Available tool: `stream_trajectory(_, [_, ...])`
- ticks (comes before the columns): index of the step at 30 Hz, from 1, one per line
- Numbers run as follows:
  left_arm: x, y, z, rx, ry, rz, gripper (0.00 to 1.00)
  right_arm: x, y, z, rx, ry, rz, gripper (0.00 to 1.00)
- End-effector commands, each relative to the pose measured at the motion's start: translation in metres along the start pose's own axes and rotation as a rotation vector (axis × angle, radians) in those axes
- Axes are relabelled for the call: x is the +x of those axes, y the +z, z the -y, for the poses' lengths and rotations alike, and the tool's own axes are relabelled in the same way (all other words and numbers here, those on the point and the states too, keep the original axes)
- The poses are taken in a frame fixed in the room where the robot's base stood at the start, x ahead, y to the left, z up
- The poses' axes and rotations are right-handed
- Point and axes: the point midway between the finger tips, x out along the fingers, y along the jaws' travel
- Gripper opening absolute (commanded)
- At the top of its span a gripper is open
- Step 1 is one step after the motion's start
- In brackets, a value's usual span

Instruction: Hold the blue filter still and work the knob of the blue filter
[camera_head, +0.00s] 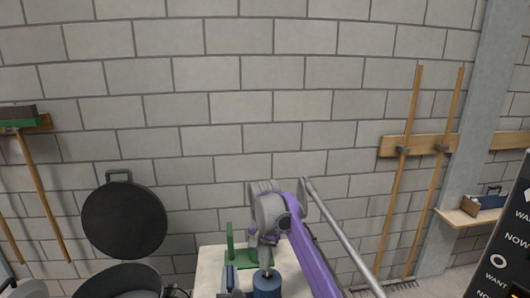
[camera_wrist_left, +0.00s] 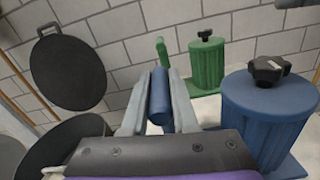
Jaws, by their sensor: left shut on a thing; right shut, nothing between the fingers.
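The blue filter (camera_wrist_left: 265,120) stands upright at the right of the left wrist view, with its black knob (camera_wrist_left: 268,70) on top. Its body also shows low in the head view (camera_head: 267,287). My left gripper (camera_wrist_left: 159,95) is shut on the blue upright handle (camera_wrist_left: 159,88) beside the filter. The handle's top shows in the head view (camera_head: 229,278). My right gripper (camera_head: 266,266) points down over the blue filter, shut and empty. In the left wrist view the knob is clear of fingers, and only a grey part shows at the top right corner.
A green filter (camera_wrist_left: 206,63) with a black knob and a green handle (camera_wrist_left: 162,50) stands behind the blue one. A black round pan-like lid (camera_head: 124,220) hangs on the block wall, above a dark drum (camera_head: 130,281). Rakes lean at the right.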

Motion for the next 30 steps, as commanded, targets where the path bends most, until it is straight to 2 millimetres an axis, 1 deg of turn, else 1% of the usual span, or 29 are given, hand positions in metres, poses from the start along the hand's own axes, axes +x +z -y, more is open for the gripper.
stream_trajectory(1, [-0.001, -0.003, 0.002, -0.003, -0.007, -0.003, 0.00, 0.001, 0.000, 0.000, 0.000, 0.000, 0.001, 0.00])
stream_trajectory(9, [-0.001, -0.003, 0.002, -0.003, -0.007, -0.003, 0.00, 0.001, 0.000, 0.000, 0.000, 0.000, 0.001, 0.00])
stream_trajectory(10, [-0.001, -0.003, 0.002, -0.003, -0.007, -0.003, 0.31, 0.001, 0.000, 0.000, 0.000, 0.000, 0.001, 0.00])
stream_trajectory(14, [-0.001, -0.003, 0.002, -0.003, -0.007, -0.003, 0.54, 0.001, 0.000, 0.000, 0.000, 0.000, 0.001, 0.00])
stream_trajectory(15, [-0.001, -0.003, 0.002, -0.003, -0.007, -0.003, 0.61, 0.001, 0.000, 0.000, 0.000, 0.000, 0.001, 0.00])
stream_trajectory(26, [-0.001, -0.001, 0.001, -0.001, -0.003, -0.001, 0.62, 0.000, 0.000, 0.000, 0.000, 0.000, 0.000, 0.00])
stream_trajectory(29, [-0.008, -0.001, 0.001, -0.001, -0.003, -0.001, 0.62, 0.000, 0.000, 0.000, 0.000, 0.000, 0.000, 0.00])
stream_trajectory(30, [-0.014, -0.001, 0.002, -0.001, -0.004, -0.001, 0.62, 0.000, 0.000, 0.000, 0.000, 0.000, 0.000, 0.00])
